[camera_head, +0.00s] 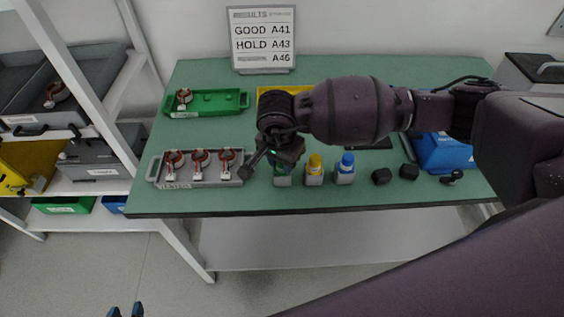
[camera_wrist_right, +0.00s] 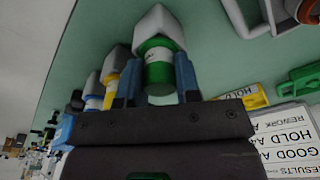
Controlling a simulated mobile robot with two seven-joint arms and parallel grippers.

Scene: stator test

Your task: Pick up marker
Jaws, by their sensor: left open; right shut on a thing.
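A green marker (camera_wrist_right: 158,68) with a grey block at its base (camera_wrist_right: 158,25) is between the blue fingertips of my right gripper (camera_wrist_right: 157,82) in the right wrist view. The gripper is shut on it. In the head view the green marker (camera_head: 282,172) shows just below my right gripper, partly hidden, at the table's front edge; I cannot tell if its base touches the table. A yellow marker (camera_head: 315,167) and a blue marker (camera_head: 346,168) stand upright to its right. My left gripper (camera_head: 126,311) shows only its tips at the bottom left, open and empty.
A grey tray (camera_head: 240,181) with three copper-wound rings lies left of the markers. A green tray (camera_head: 225,103) with one ring, a yellow tray (camera_head: 265,92) and a results sign (camera_head: 263,39) are behind. Small black blocks (camera_head: 382,177) and a blue bin (camera_head: 447,155) are right. Shelving (camera_head: 122,150) stands left.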

